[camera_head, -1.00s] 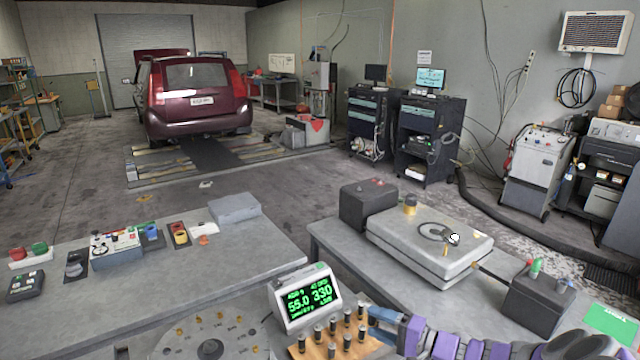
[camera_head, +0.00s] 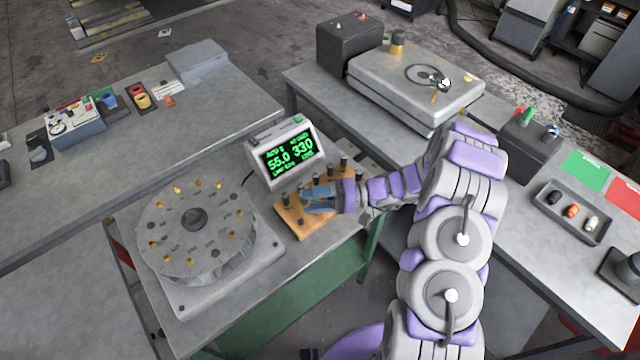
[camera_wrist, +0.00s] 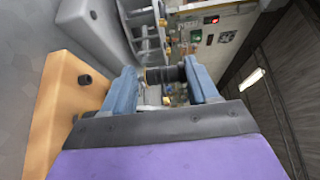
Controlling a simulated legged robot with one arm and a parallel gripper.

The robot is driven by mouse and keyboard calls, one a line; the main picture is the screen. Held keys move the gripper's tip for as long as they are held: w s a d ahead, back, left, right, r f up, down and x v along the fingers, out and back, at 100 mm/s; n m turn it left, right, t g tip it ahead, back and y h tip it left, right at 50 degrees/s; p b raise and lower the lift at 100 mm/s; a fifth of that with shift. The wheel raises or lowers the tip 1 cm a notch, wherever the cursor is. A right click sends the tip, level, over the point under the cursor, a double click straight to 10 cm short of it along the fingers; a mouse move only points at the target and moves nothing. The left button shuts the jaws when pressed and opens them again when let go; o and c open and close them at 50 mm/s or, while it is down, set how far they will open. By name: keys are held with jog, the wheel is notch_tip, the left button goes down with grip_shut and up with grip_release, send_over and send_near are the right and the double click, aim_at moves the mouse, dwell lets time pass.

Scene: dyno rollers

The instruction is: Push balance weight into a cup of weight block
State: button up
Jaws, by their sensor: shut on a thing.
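The wooden weight block (camera_head: 293,222) sits on the grey table in front of the display, with several dark upright balance weights in it. My gripper (camera_head: 306,198) reaches over the block from the right, its blue fingers low among the weights. In the wrist view my gripper (camera_wrist: 165,80) is shut on a dark cylindrical balance weight (camera_wrist: 165,75), held crosswise between the fingertips. I cannot tell whether the held weight is clear of the block.
A round grey disc (camera_head: 215,220) with several brass-coloured pegs stands left of the block. A display (camera_head: 289,157) reading 55.0 and 330 is just behind. A side table at right holds a flat grey box (camera_head: 390,85), a dark control box (camera_head: 528,140) and a small tray (camera_head: 571,235).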

aim_at(304, 205)
jog(key=shift+s+a+f, duration=0.1)
jog(key=shift+a+f, duration=0.25)
jog(key=shift+a, duration=0.3)
jog(key=shift+a+f, duration=0.35)
jog(key=shift+a, duration=0.3)
jog(key=shift+a+f, duration=0.1)
jog(key=shift+f, duration=0.2)
jog(key=d+f, duration=0.2)
jog(key=f, duration=0.1)
jog(key=shift+f+b, duration=0.25)
jog(key=shift+b, duration=0.05)
jog(key=shift+a+f, duration=0.15)
jog(key=shift+f, duration=0.15)
jog(key=shift+a+f, duration=0.25)
jog(key=shift+a, duration=0.25)
